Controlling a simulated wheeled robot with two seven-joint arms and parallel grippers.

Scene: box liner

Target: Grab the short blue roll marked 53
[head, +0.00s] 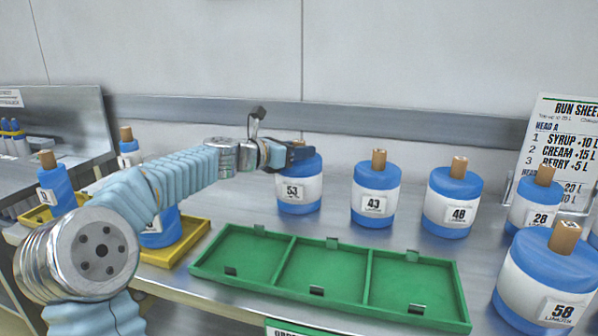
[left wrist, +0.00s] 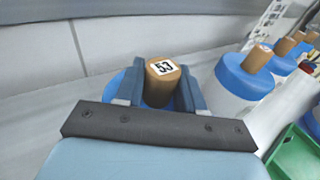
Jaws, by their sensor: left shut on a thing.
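The short blue roll marked 53 (head: 299,192) stands upright on the steel table, left of the roll marked 43, with a white label band around it. In the left wrist view its brown core (left wrist: 162,82), with a 53 tag on top, sits between the fingers. My left gripper (head: 299,152) reaches in from the left at the top of this roll. Its fingers (left wrist: 160,92) are shut on the core. The gripper hides most of the core in the head view. My right gripper is in neither view.
Rolls marked 43 (head: 375,196) and 48 (head: 450,200) stand to the right, then 28 (head: 535,208) and a larger 58 (head: 548,280). A green three-compartment tray (head: 366,280) lies empty in front. A yellow tray (head: 190,245) holds rolls at left. A run sheet (head: 565,140) stands at right.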

